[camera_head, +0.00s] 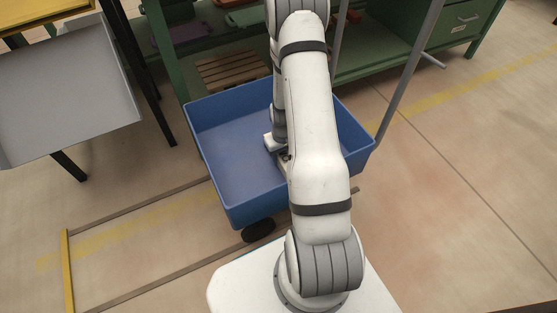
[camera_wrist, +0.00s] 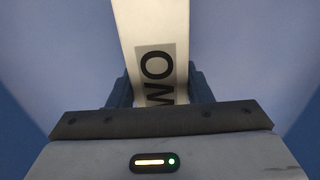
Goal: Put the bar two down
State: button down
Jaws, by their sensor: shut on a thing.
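In the wrist view, a pale bar (camera_wrist: 150,22) with a grey label runs between the two dark blue fingers of my gripper (camera_wrist: 161,88). The label shows the letters "WO"; the rest of the word is hidden by the gripper. My gripper is shut on this bar. Blue surfaces lie behind the bar on both sides. In the head view, my arm reaches over a blue tub on wheels (camera_head: 232,168) and hides most of the gripper and the bar. A small pale piece beside the arm shows over the tub; I cannot tell whether it is bar or gripper.
A green workbench with drawers (camera_head: 462,18) stands behind the tub, with a slatted wooden piece (camera_head: 232,70) on its lower shelf. A grey tray (camera_head: 70,92) on a dark-legged stand is at the left. The visible left part of the tub floor is bare. The floor at right is clear.

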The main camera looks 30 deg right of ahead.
jog(key=shift+f, duration=0.5)
jog(key=shift+f, duration=0.1)
jog(key=c, duration=0.7)
grip_release()
